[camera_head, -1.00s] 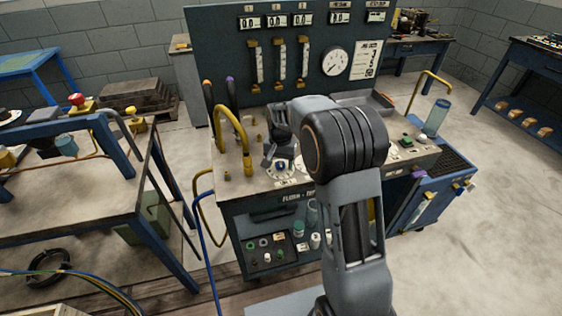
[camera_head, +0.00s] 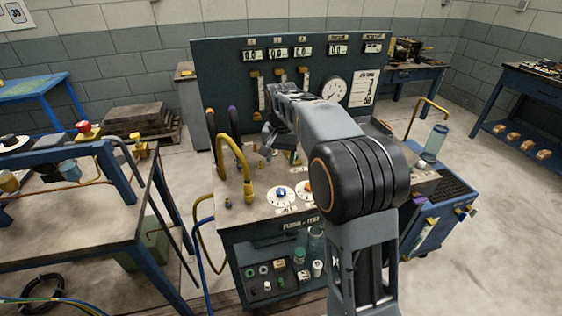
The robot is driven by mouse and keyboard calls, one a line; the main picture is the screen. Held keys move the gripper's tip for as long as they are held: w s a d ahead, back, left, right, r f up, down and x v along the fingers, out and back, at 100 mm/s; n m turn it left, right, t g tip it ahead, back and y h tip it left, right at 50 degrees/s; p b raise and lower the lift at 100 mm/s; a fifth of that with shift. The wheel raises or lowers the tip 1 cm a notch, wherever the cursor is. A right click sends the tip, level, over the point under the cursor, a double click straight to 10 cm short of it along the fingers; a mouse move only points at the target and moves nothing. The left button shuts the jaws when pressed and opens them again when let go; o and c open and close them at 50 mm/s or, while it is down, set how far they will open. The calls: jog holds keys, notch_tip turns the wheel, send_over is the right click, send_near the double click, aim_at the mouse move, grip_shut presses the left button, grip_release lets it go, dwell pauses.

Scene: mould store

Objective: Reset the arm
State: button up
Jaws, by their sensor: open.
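My arm rises from the bottom of the head view and bends over the flow-test bench (camera_head: 262,214). The forearm reaches away from me toward the bench's upright panel. My gripper (camera_head: 267,149) is at its far end, above the rear of the worktop and in front of the panel's gauge tubes. It is open, and I see nothing between its fingers. The forearm hides part of the panel and much of the worktop's right side.
A curved yellow pipe (camera_head: 246,168) stands left of the gripper. A blue-legged table (camera_head: 130,180) is close on the left. Open floor lies to the right.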

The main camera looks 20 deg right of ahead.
dwell(0.3)
jog(key=s+n+t+p, duration=0.3)
jog(key=s+n+p, duration=0.1)
jog(key=s, duration=1.9)
jog(key=shift+s+r+n+t, duration=0.2)
jog(key=shift+n+t, duration=0.1)
jog(key=shift+n, duration=0.5)
